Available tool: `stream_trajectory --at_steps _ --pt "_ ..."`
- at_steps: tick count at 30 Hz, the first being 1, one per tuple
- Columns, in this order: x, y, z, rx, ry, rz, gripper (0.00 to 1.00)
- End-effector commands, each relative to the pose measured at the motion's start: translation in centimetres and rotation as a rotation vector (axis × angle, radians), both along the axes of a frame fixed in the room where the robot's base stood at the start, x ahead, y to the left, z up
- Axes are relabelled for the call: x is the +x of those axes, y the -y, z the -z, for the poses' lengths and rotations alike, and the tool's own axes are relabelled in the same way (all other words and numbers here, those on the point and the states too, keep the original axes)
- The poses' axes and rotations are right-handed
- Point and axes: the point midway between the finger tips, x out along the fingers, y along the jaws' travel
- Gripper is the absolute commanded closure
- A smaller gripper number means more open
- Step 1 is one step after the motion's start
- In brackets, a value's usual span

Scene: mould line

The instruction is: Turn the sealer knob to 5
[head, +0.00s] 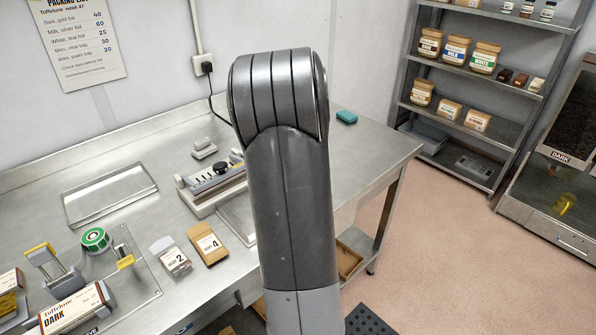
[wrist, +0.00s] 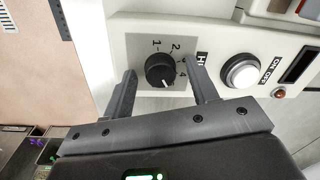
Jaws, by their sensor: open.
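The sealer (head: 216,186) stands on the steel bench in the head view, its right part hidden behind my arm. In the wrist view its pale panel (wrist: 120,58) carries a black round knob (wrist: 160,70). The figures 1, 2 and 4 show around the knob; 3 is mostly covered by a finger, and I cannot make out a 5. The knob's white mark points to the lower right, past the 4. My gripper (wrist: 161,66) is open, with one finger on each side of the knob and visible gaps. In the head view my gripper is hidden.
A white push button (wrist: 239,71) marked ON/OFF and a small red lamp (wrist: 279,93) sit right of the knob. On the bench are an empty tray (head: 110,194), two labelled bags (head: 208,243) and a green tape roll (head: 95,239).

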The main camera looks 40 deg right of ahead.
Motion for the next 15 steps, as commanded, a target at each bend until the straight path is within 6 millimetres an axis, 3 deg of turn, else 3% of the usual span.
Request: stream_trajectory --at_steps 5,15 --pt "0.0 0.1 -1.3 -0.002 0.003 -0.001 0.47" --pt "-0.3 0.2 -7.9 -0.001 0.003 0.000 0.47"
